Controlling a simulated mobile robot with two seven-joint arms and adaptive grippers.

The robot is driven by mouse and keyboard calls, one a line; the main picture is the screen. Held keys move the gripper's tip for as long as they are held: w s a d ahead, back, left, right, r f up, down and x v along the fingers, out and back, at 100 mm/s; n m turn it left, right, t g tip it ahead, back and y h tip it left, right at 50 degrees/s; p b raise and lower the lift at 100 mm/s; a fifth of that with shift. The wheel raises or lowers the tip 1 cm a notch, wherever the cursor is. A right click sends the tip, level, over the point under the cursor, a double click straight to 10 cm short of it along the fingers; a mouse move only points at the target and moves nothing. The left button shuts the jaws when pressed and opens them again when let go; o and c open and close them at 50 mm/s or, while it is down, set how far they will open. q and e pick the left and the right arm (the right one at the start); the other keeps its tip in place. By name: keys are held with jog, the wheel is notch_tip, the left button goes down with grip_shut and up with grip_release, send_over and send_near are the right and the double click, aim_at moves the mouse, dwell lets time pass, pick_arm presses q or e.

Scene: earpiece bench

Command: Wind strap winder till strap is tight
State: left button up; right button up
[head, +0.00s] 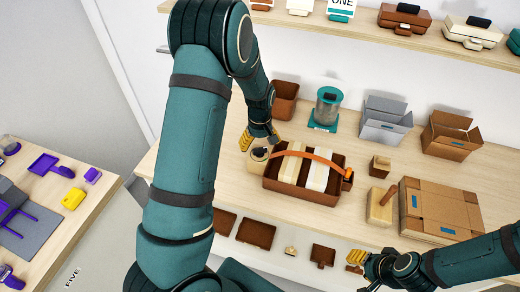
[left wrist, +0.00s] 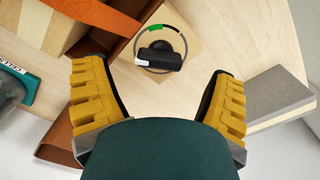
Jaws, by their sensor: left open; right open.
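The strap winder (head: 259,154) is a pale wooden block with a black knob, at the left end of a brown tray (head: 300,197). In the left wrist view the winder's knob (left wrist: 163,54) is a black bar with a white end, inside a ring with a green segment. An orange strap (head: 318,156) arches over two pale blocks (head: 314,176) in the tray; its tightness is hard to tell. My left gripper (head: 260,139) is open above the winder, its fingers (left wrist: 158,85) apart and short of the knob. My right gripper (head: 356,262) is open and empty at the front.
A brown bin (head: 285,100) and a teal-based canister (head: 326,108) stand behind the tray. A wooden block with a peg (head: 380,205) and a cardboard box (head: 440,210) are to the right. A grey block (left wrist: 275,98) is right of the winder in the wrist view.

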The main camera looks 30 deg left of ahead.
aim_at(260, 149)
pick_arm(q)
jog(key=shift+f, duration=1.55)
jog(key=c, duration=1.2)
jog(key=shift+m, duration=0.3)
